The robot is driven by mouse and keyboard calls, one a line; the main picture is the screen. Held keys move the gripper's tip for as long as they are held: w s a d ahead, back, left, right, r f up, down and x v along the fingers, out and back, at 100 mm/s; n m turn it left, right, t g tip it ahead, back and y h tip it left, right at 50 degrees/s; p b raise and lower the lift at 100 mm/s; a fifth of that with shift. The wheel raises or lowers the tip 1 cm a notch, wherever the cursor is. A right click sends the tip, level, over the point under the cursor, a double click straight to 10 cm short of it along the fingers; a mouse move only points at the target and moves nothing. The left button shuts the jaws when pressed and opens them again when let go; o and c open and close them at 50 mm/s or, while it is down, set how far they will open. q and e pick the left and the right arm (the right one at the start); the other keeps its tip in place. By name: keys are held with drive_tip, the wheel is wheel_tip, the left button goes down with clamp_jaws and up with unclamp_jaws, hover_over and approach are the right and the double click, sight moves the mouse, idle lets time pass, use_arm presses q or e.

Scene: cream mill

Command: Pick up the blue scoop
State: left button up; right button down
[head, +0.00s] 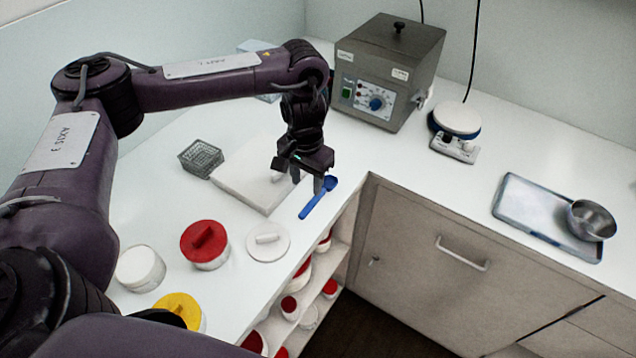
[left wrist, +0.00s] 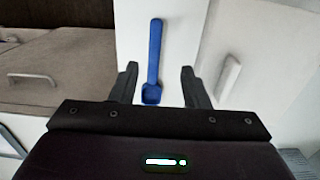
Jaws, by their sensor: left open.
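The blue scoop (head: 318,197) lies on the white counter near its front edge, just right of the white board, in the head view. In the left wrist view the scoop (left wrist: 154,62) shows its bowl toward the gripper and its handle pointing away. My left gripper (head: 306,184) is above the counter by the scoop's bowl end. In the left wrist view the left gripper's fingers (left wrist: 159,82) are open, with the scoop's bowl showing between them and nothing held. The right gripper is not in view.
A white board (head: 240,185) lies left of the scoop, with a grey wire basket (head: 200,158) behind. Red-lidded (head: 205,243), white (head: 140,268) and yellow-lidded (head: 178,308) tubs stand at front left. A grey heater box (head: 388,70) stands behind. A metal tray (head: 530,212) with a bowl (head: 591,221) lies right.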

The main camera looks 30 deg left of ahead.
sight(311, 203)
use_arm(q)
drive_tip(key=f, duration=0.2)
drive_tip(key=d+f+b, duration=0.1)
drive_tip(key=shift+s+f, duration=0.35)
drive_tip(key=f, duration=0.2)
drive_tip(key=shift+w+f, duration=0.35)
drive_tip(key=shift+w, duration=0.05)
drive_tip(key=shift+a+f+b, duration=0.1)
drive_tip(key=shift+f+b, duration=0.15)
drive_tip(key=shift+b, duration=0.05)
drive_tip(key=shift+r, duration=0.1)
drive_tip(key=c, duration=0.5)
clamp_jaws()
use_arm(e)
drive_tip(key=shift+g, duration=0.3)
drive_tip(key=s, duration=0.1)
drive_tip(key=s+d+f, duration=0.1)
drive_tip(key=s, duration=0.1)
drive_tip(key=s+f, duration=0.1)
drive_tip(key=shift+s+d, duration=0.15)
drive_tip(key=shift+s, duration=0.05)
